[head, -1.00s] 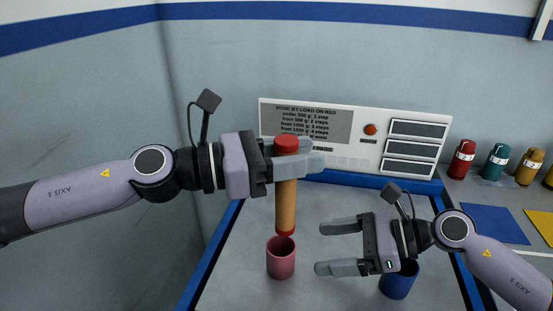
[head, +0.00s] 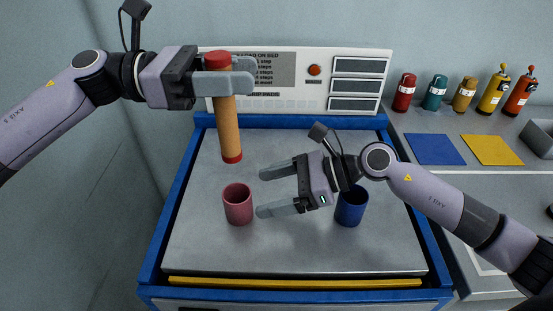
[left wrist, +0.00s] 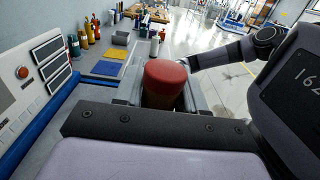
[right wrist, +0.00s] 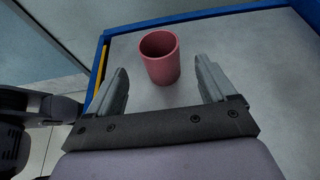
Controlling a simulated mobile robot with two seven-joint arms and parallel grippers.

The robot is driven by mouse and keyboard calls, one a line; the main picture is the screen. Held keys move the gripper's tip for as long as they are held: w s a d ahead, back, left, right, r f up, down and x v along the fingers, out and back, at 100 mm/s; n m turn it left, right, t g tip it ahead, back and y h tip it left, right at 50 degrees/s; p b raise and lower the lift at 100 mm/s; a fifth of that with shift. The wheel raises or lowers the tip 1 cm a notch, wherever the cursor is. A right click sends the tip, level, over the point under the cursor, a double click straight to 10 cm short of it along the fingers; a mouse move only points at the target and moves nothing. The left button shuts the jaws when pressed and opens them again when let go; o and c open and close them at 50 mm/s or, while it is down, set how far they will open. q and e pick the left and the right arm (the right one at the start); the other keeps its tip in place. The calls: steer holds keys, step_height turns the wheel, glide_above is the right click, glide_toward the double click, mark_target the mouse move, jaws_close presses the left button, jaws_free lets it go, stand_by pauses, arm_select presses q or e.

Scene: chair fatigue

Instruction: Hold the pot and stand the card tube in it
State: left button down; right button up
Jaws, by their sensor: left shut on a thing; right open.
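The card tube (head: 228,125) is tan with red ends and hangs upright from my left gripper (head: 230,78), which is shut on its upper part. Its red top also shows in the left wrist view (left wrist: 164,80). The tube's lower end is in the air, above and slightly behind the pink pot in the head view. The pink pot (head: 238,205) stands upright on the grey bed, empty as far as I see. My right gripper (head: 270,190) is open just right of the pot, fingers pointing towards it. In the right wrist view the pot (right wrist: 160,58) lies ahead, between the finger lines.
A blue pot (head: 350,207) stands behind my right wrist. The grey bed (head: 290,255) has a blue frame. A white panel (head: 300,80) stands at the back. Several coloured bottles (head: 437,92) and blue and yellow pads (head: 434,149) lie right. The bed's front is clear.

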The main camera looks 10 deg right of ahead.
mark_target(229, 202)
steer(key=x, duration=0.9)
steer(key=shift+a, duration=0.15)
steer(key=c, duration=1)
arm_select(q)
steer(key=shift+f, duration=5.95)
steer(key=shift+s, duration=0.1)
steer(key=c, duration=0.6)
jaws_free()
